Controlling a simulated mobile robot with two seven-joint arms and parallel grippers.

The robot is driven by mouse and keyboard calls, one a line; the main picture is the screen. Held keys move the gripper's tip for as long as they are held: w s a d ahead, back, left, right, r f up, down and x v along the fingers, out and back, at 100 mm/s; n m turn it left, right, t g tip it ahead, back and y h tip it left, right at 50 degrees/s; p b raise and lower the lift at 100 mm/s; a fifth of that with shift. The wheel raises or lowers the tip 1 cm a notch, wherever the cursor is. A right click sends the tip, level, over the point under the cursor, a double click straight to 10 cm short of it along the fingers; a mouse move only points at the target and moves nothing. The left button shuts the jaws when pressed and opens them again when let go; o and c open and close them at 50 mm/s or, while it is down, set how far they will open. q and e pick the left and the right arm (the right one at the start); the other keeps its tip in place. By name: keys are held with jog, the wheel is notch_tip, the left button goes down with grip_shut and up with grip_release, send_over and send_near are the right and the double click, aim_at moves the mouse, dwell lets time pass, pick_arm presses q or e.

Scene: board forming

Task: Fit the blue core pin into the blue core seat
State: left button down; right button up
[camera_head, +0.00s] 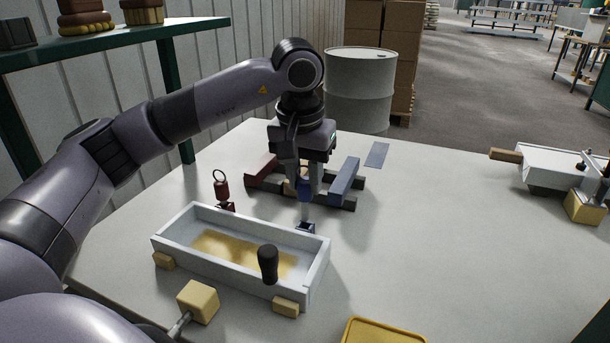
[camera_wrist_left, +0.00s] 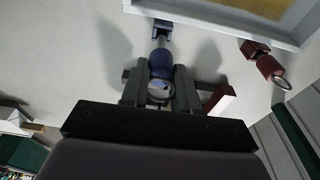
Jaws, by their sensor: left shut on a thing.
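My left gripper (camera_head: 304,176) is shut on the blue core pin (camera_head: 305,190), which has a blue grip, a ring on top and a pale shaft pointing down. The small dark blue core seat (camera_head: 305,228) is on the table just behind the tray's right end. The pin hangs roughly upright above the seat. In the left wrist view the pin (camera_wrist_left: 161,63) lies between the fingers (camera_wrist_left: 160,92), its shaft lined up closely with the seat (camera_wrist_left: 163,28). I cannot tell whether the tip touches the seat. My right gripper is not in view.
A white tray (camera_head: 172,252) with yellowish material and a black-handled tool (camera_head: 268,263) is in front. A red pin (camera_head: 222,189) stands at a red seat (camera_head: 226,206) to the left. A frame with red and blue-grey bars (camera_head: 347,177) is behind the gripper. The table's right middle is clear.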

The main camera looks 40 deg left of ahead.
aim_at(305, 198)
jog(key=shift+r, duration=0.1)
pick_arm(q)
jog(key=shift+f+b, duration=1.5)
jog(key=shift+f, duration=0.85)
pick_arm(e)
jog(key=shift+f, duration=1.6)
pick_arm(q)
jog(key=c, duration=0.8)
grip_release()
jog(key=shift+r, duration=0.1)
jog(key=r, duration=0.5)
jog(key=shift+s+d+r, duration=0.1)
jog(key=shift+s+r, duration=0.45)
jog(key=shift+r, duration=0.45)
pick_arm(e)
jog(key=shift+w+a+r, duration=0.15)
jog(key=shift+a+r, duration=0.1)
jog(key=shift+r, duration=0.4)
